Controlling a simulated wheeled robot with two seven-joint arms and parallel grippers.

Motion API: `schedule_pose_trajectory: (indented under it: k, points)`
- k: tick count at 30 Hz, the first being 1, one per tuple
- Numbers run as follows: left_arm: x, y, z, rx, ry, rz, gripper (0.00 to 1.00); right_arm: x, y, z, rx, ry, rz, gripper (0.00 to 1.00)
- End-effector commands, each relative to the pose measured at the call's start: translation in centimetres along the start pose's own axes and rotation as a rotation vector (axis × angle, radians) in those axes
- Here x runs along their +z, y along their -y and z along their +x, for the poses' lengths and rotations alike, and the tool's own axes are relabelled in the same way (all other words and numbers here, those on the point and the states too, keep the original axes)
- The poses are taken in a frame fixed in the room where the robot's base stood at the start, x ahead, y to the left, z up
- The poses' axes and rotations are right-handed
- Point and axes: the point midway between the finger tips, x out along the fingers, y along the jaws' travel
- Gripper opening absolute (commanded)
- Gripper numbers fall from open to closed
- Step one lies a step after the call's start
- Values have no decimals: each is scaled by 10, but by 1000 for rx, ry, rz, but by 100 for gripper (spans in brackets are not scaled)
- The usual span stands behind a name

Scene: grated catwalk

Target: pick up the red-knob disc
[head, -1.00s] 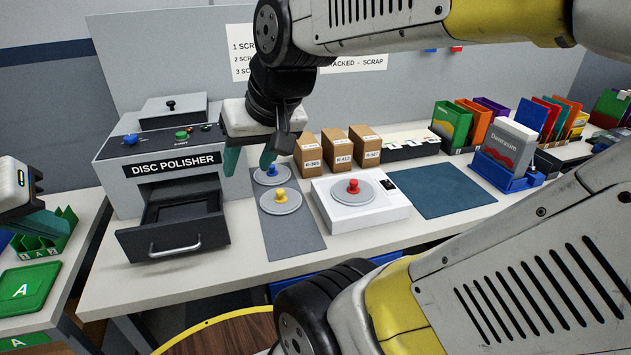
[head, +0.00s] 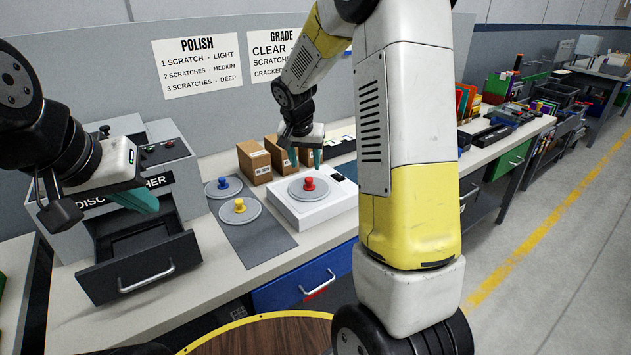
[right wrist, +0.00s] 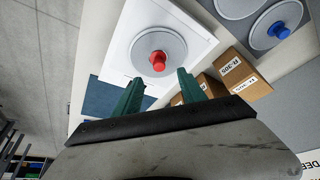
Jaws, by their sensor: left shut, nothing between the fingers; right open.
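The red-knob disc (head: 308,187) is a round grey plate with a red knob, lying on a white box-like stand (head: 325,207) on the bench. My right gripper (head: 305,158) is open and empty, above and just behind the disc in the head view. In the right wrist view the red knob (right wrist: 158,60) is upright just ahead of the two spread teal fingertips (right wrist: 160,80), apart from them. My left gripper (head: 150,203) is shut and empty, in front of the disc polisher at the left.
A blue-knob disc (head: 223,187) and a yellow-knob disc (head: 240,211) lie on a grey mat (head: 268,243) left of the stand. Small cardboard boxes (head: 254,163) stand behind. The polisher's drawer (head: 142,265) is open. My right arm hides the bench right of the stand.

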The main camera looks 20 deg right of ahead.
Motion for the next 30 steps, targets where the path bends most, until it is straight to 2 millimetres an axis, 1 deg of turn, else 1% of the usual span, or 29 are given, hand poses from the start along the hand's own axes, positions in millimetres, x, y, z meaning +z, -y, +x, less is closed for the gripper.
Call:
schedule_pose_trajectory:
  k: [8, 16, 20, 26, 29, 30]
  points:
    - [0, 0, 0, 0, 0, 0, 0, 0, -1, 31, 2, 2, 2, 48]
    - [0, 0, 0, 0, 0, 0, 0, -2, -2, 69, 2, 2, 0, 48]
    - [0, 0, 0, 0, 0, 0, 0, -2, -2, 77, 1, 1, 1, 48]
    - [0, 0, 0, 0, 0, 0, 0, -2, -2, 78, 1, 0, 1, 48]
    - [0, 0, 0, 0, 0, 0, 0, -2, -2, 77, 1, 0, 1, 31]
    - [0, 0, 0, 0, 0, 0, 0, -2, -2, 77, 1, 0, 1, 23]
